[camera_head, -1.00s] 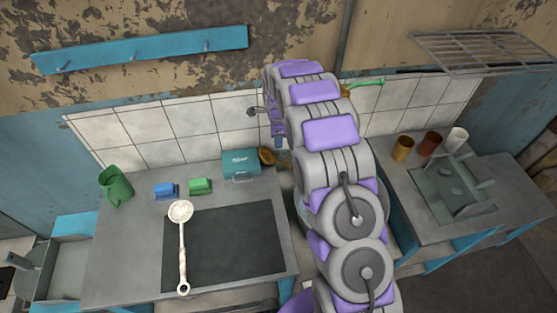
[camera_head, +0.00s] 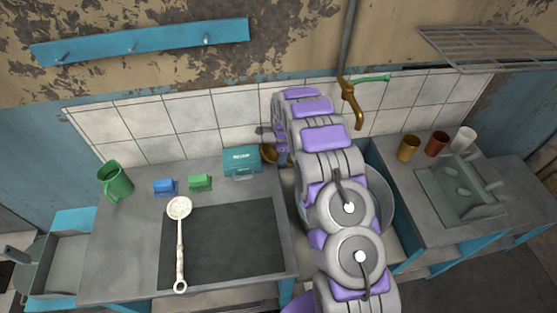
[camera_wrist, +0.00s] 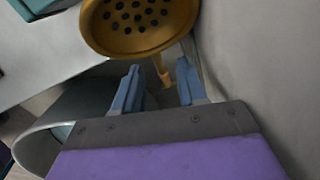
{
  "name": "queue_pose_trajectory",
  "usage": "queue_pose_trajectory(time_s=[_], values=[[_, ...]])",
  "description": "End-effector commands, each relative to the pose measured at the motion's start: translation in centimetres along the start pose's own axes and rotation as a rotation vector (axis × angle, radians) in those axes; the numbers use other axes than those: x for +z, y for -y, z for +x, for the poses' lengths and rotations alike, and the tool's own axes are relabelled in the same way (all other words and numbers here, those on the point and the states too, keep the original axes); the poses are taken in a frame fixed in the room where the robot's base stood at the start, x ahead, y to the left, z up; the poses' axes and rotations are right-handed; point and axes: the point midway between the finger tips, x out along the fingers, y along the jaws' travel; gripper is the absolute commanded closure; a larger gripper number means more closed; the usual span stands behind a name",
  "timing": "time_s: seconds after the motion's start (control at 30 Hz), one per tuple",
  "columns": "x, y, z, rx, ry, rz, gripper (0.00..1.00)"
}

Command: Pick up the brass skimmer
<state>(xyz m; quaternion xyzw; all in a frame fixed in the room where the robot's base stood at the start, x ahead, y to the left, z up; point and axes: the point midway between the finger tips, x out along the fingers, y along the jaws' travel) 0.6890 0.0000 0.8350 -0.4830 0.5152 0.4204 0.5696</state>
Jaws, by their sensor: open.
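The brass skimmer (camera_wrist: 141,26) fills the top of the wrist view, with a round, dark-holed head. A short stretch of its handle (camera_wrist: 161,69) shows below the head, between my fingertips in the picture. In the head view the brass skimmer (camera_head: 268,153) is a small brown-gold shape beside the teal box, partly hidden by my arm. My gripper (camera_wrist: 157,71) is open, its two blue fingers on either side of the handle. I cannot tell whether they touch it. A pale skimmer (camera_head: 180,209) lies across the dark mat.
The teal box (camera_head: 242,160) stands near the tiled wall. Blue and green blocks (camera_head: 200,181) and a green jug (camera_head: 115,182) are to its left. A large metal vessel (camera_head: 381,205) is partly behind my arm. A brass tap (camera_head: 352,104) rises at the wall.

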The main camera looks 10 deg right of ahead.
Motion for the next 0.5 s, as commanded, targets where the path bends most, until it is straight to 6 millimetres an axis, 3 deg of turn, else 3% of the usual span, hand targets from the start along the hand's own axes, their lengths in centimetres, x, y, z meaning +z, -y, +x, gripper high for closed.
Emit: queue_pose_trajectory(time_s=[0.3, 0.5], values=[[0.3, -0.3, 4.3, 0.006, -0.003, 0.0, 0.59], [0.3, -0.3, 5.1, 0.003, -0.002, 0.0, 0.59]])
